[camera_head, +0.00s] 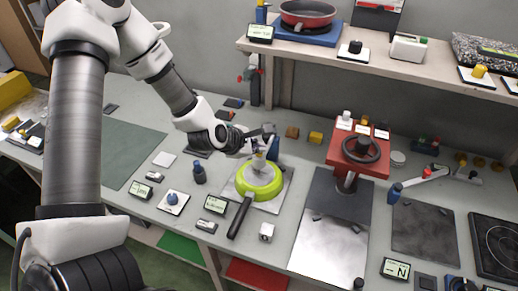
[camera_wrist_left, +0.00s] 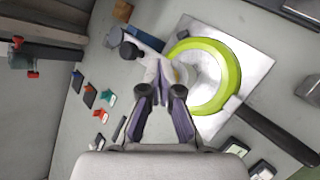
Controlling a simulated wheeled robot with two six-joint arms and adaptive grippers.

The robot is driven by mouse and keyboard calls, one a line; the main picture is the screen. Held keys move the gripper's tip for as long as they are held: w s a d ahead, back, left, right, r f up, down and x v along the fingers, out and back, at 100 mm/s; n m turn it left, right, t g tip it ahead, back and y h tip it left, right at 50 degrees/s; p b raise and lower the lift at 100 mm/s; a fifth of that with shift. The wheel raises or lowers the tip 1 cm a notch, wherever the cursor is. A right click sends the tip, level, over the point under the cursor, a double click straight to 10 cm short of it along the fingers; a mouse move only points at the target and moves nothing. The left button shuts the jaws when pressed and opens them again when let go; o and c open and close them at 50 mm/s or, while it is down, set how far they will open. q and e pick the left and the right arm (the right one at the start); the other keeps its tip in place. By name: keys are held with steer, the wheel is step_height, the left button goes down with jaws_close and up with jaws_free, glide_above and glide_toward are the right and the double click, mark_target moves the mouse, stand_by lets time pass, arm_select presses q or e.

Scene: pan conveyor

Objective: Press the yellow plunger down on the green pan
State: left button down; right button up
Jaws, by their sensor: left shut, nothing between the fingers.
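The green pan (camera_head: 262,192) lies on a pale square plate, its dark handle pointing toward the front. In the left wrist view, the pan's green rim (camera_wrist_left: 234,76) is right of the fingers. A pale press part stands over the pan's middle, with the small yellow plunger (camera_head: 258,156) at its top. My left gripper (camera_head: 266,134) is shut and empty, close above the plunger. In the left wrist view, the fingers (camera_wrist_left: 162,92) partly hide the plunger and its pale holder, so contact cannot be told. My right gripper is not in view.
A red press with a black handwheel (camera_head: 361,150) stands right of the pan. A shelf (camera_head: 380,66) with a red pan (camera_head: 307,14) runs behind. The green mat (camera_head: 120,150) is clear.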

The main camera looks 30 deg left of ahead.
arm_select(q)
steer(key=shift+s+d+f, duration=0.1)
steer(key=shift+s+f, duration=0.05)
steer(key=shift+f, duration=0.15)
steer(key=shift+r, duration=0.1)
steer(key=shift+w+a+r+p, duration=0.2)
steer(key=shift+w+r+p, duration=0.05)
steer(key=shift+r+p, duration=0.9)
steer(key=shift+r, duration=0.3)
steer(key=shift+w, duration=0.1)
step_height(320, 180, up, 5)
steer(key=p, duration=0.3)
steer(key=shift+p, duration=0.35)
